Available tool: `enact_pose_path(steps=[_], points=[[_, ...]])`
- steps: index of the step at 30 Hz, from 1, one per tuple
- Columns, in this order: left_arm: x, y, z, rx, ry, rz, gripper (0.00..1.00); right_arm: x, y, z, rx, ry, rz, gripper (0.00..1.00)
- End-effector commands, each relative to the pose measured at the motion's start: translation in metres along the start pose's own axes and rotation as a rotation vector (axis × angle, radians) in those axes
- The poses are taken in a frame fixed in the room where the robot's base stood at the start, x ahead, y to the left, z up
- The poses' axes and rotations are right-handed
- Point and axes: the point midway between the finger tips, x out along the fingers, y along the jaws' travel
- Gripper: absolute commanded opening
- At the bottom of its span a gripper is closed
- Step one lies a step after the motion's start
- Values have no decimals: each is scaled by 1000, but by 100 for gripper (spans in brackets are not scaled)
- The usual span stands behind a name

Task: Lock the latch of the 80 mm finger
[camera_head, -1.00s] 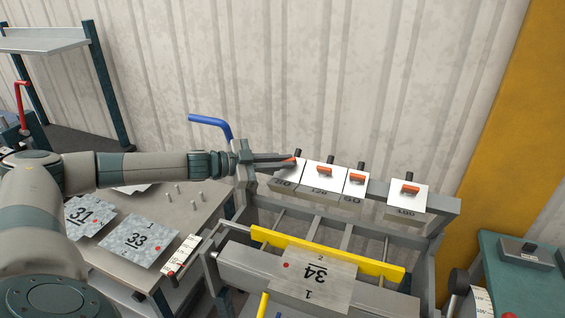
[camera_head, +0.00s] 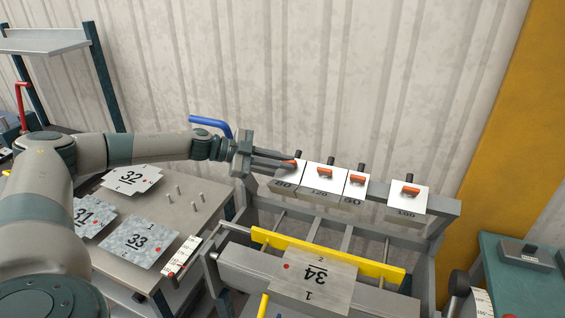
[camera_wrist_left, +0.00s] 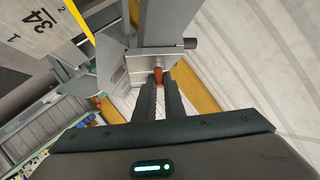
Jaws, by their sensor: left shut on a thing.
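The 80 mm finger (camera_head: 287,182) is the leftmost white-faced block on the grey upper beam. Its small orange latch (camera_head: 297,161) is at my left gripper (camera_head: 290,163), which reaches in from the left. In the left wrist view the gripper's dark fingers (camera_wrist_left: 159,90) are shut on the orange latch (camera_wrist_left: 158,75), in front of the finger's pale plate. The fingers partly hide the latch and the finger's face, so I cannot tell whether it is locked. My right gripper is not in view.
Three more fingers with orange latches stand to the right: a wide one (camera_head: 322,178), a narrow one (camera_head: 355,184) and one set apart (camera_head: 407,199). A blue handle (camera_head: 212,123) rises behind my left wrist. A yellow bar (camera_head: 330,254) and sheet 34 (camera_head: 314,275) lie below.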

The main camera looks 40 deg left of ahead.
Motion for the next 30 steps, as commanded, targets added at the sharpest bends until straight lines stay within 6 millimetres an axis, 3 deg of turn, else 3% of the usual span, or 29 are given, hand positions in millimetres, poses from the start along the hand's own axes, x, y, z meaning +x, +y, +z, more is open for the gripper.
enact_pose_path(steps=[12,26,27,28,30], points=[[0,-4,-1,76,1,119,0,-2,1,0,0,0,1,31],[0,-3,-1,84,2,133,0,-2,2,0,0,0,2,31],[0,-3,-1,84,2,133,19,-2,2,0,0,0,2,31],[0,-3,-1,84,2,133,26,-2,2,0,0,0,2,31],[0,-3,-1,84,2,133,28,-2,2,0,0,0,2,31]])
